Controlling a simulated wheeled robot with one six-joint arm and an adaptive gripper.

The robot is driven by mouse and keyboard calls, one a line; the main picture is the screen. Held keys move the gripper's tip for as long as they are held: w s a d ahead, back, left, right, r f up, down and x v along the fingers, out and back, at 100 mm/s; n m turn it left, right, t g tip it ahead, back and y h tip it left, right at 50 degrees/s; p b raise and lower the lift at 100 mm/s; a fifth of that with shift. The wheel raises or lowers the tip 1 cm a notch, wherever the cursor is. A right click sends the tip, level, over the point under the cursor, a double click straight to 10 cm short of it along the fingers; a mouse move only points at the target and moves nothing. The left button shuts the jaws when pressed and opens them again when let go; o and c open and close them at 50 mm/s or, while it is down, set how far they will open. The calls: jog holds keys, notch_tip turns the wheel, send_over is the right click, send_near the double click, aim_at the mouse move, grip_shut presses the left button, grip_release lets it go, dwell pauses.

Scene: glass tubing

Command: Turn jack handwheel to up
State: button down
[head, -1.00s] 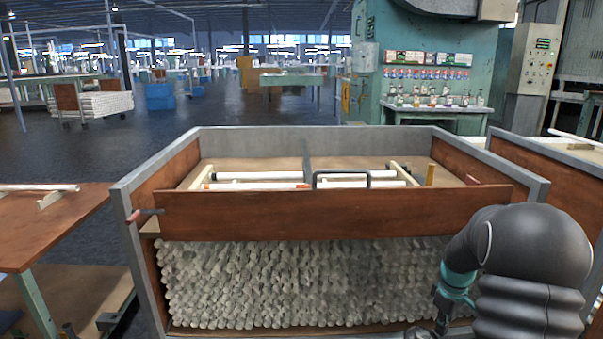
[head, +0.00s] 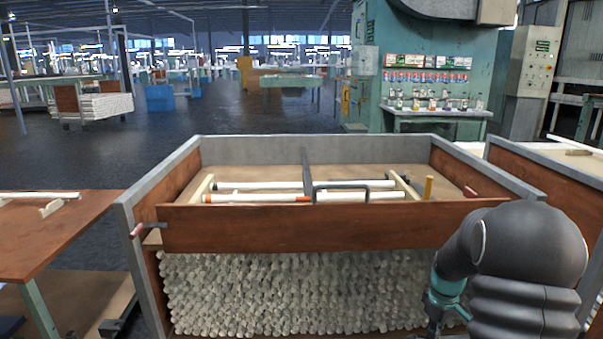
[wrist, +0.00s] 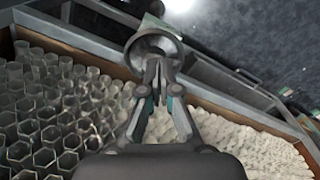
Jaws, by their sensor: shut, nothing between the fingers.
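A round grey dished wheel (wrist: 158,48), apparently the jack handwheel, shows in the wrist view just beyond my fingertips. It sits near the wooden and metal edge of a tube bin. My gripper (wrist: 157,75) has its fingers together, with nothing between them. The fingertips overlap the wheel's lower rim in the picture; I cannot tell whether they touch it. In the head view my arm reaches down at the lower right, and the fingertips and the wheel are not clearly visible there. Which way the wheel is turned cannot be read.
A wooden table (head: 60,215) stands left; another bin (head: 560,180) stands right. Open floor lies behind.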

jog(key=shift+f+b, duration=1.85)
jog(key=shift+f, duration=1.35)
jog(key=shift+w+d, duration=0.45)
jog(key=shift+d, duration=0.2)
jog(key=shift+s+d, duration=0.1)
jog(key=shift+s, duration=0.05)
jog(key=shift+s+d, duration=0.1)
jog(key=shift+s+r+p, duration=0.1)
jog(key=shift+r+p, duration=2.05)
jog(key=shift+r, duration=0.95)
jog(key=shift+f, duration=0.1)
